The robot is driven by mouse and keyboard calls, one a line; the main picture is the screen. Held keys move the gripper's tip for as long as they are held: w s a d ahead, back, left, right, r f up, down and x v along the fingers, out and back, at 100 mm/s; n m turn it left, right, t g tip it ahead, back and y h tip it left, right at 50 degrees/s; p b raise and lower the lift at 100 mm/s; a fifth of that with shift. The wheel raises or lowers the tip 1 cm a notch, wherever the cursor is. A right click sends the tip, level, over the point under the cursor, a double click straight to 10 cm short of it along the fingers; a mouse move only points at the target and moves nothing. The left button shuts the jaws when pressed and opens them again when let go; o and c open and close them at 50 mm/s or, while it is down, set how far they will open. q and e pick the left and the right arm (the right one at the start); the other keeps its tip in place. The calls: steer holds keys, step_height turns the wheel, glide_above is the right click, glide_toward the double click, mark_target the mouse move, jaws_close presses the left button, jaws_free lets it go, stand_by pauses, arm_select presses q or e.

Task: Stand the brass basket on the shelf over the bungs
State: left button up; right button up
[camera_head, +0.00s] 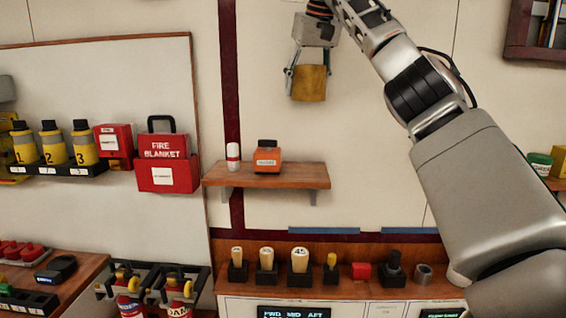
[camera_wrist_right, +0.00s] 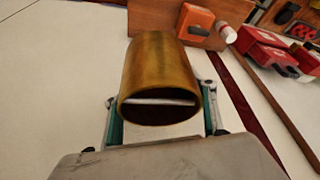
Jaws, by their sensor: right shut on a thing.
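The brass basket (camera_head: 310,88) is a gold-brown cylinder held in my right gripper (camera_head: 308,72), high in front of the pale wall. In the right wrist view the basket (camera_wrist_right: 160,75) sits between the two fingers (camera_wrist_right: 161,105), its dark open end toward the camera. A wooden shelf (camera_head: 308,174) is below it, well apart. Under that shelf, the pale-topped bungs (camera_head: 267,256) stand in black holders on a lower wooden ledge. My left gripper is not in view.
On the shelf stand a white-and-red cylinder (camera_head: 233,155) at the left and an orange box (camera_head: 267,157) near the middle. The shelf's right end is bare. A red fire blanket box (camera_head: 167,160) hangs to the left, next to a dark red vertical strip (camera_head: 229,60).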

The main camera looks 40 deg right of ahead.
mark_target(309, 100)
steer(key=f, duration=0.2)
steer(key=s+f, duration=0.1)
steer(key=shift+d+f, duration=0.15)
steer(key=shift+f, duration=0.25)
step_height(309, 100, down, 10)
steer(key=shift+w+f, duration=0.15)
steer(key=shift+f, duration=0.55)
step_height(309, 100, down, 4)
steer(key=shift+r, duration=0.15)
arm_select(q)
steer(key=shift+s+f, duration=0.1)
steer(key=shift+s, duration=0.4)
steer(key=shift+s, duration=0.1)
